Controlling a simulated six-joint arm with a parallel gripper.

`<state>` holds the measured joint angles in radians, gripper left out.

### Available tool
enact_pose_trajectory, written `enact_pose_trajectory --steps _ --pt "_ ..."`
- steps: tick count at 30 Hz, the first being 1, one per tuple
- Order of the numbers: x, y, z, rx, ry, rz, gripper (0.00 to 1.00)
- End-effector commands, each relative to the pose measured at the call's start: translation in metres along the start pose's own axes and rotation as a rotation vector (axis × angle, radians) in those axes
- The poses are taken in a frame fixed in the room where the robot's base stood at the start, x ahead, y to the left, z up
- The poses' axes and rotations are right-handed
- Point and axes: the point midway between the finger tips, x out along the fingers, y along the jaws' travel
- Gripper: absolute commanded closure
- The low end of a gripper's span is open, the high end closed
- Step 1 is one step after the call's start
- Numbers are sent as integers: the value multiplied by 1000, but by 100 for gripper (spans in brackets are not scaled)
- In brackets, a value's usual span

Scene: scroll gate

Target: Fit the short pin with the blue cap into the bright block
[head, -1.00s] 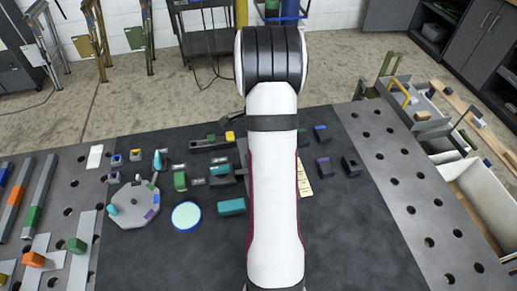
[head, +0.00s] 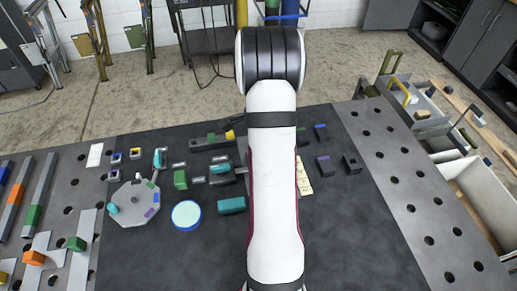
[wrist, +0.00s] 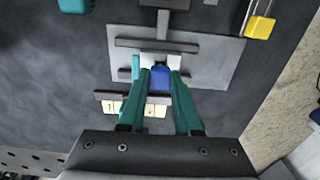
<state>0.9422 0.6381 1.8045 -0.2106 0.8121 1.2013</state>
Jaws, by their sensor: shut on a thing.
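The blue cap (wrist: 160,77) shows between the teal fingertips of my gripper (wrist: 161,76) in the wrist view. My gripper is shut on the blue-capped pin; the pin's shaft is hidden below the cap. A small bright white block (wrist: 150,60) shows just beyond the cap, on a grey plate (wrist: 205,65) with dark bars. The cap and fingers cover part of this block, and I cannot tell whether the pin touches it or is inside it. In the head view my arm hides the gripper and the pin.
A numbered cream strip (wrist: 135,107) and a dark bar lie near the left finger. A yellow-ended piece (wrist: 259,27) is at the upper right of the wrist view. In the head view, an octagonal plate (head: 126,214) and a round pale disc (head: 186,215) lie left of my arm.

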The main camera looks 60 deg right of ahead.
Motion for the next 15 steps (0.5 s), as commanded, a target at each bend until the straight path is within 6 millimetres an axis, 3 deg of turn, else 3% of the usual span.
enact_pose_trajectory --steps 15 --pt "11 0 0 0 0 1 100"
